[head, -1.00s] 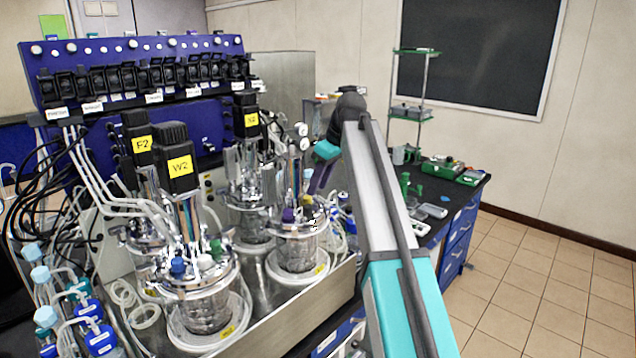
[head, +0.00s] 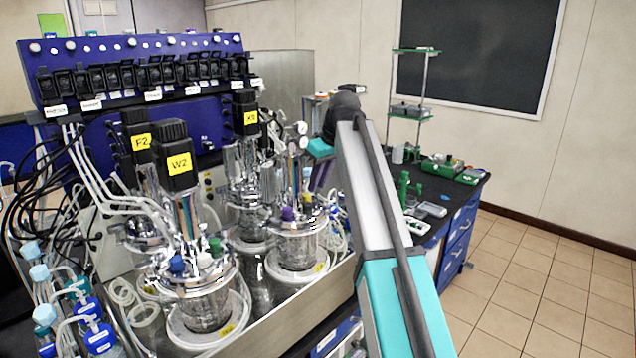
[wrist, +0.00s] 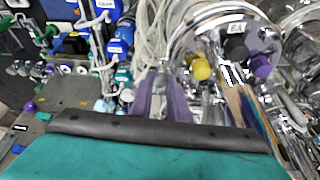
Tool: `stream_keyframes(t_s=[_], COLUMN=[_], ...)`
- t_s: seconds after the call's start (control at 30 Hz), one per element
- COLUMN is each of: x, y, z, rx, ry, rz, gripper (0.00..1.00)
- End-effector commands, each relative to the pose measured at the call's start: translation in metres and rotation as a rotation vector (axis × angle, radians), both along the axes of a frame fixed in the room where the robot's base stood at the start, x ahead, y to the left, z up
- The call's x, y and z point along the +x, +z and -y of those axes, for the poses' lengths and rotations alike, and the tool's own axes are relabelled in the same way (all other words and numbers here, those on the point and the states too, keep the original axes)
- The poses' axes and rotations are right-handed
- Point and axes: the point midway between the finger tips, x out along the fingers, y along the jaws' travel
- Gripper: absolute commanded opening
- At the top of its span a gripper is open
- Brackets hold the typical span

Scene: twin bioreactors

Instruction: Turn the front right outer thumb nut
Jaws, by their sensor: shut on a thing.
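My gripper (head: 317,180) reaches down at the right side of the front right glass vessel (head: 297,252), beside its metal lid. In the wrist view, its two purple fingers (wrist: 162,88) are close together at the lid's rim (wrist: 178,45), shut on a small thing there. The thumb nut itself is hidden between the fingertips and too small to make out. The lid carries yellow (wrist: 201,69), black (wrist: 236,49) and purple (wrist: 261,66) caps.
A second front vessel (head: 207,308) stands to the left, with tall motors (head: 174,157) behind. Tubing (wrist: 150,28) and blue-capped bottles (wrist: 116,45) crowd the gripper's left in the wrist view. The dark bench (head: 452,193) at right holds green equipment.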

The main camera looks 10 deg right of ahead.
Motion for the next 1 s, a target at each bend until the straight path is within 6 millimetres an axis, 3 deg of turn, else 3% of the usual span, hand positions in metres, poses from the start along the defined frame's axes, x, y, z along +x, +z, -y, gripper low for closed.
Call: stream_keyframes(t_s=[0.27,0.63,0.67,0.73,1.0], x=[-0.0009,-0.0004,-0.0003,-0.0004,-0.0005], y=[-0.0002,0.0001,0.0001,0.0001,0.0002], z=[-0.0024,-0.0026,-0.0026,-0.0027,-0.0027], rx=[0.001,0.001,0.001,0.001,0.001], ry=[-0.135,-0.15,-0.15,-0.15,-0.149], rz=[0.001,0.001,0.001,0.001,0.002], gripper=[0.0,0.0,0.21,0.32,0.34])
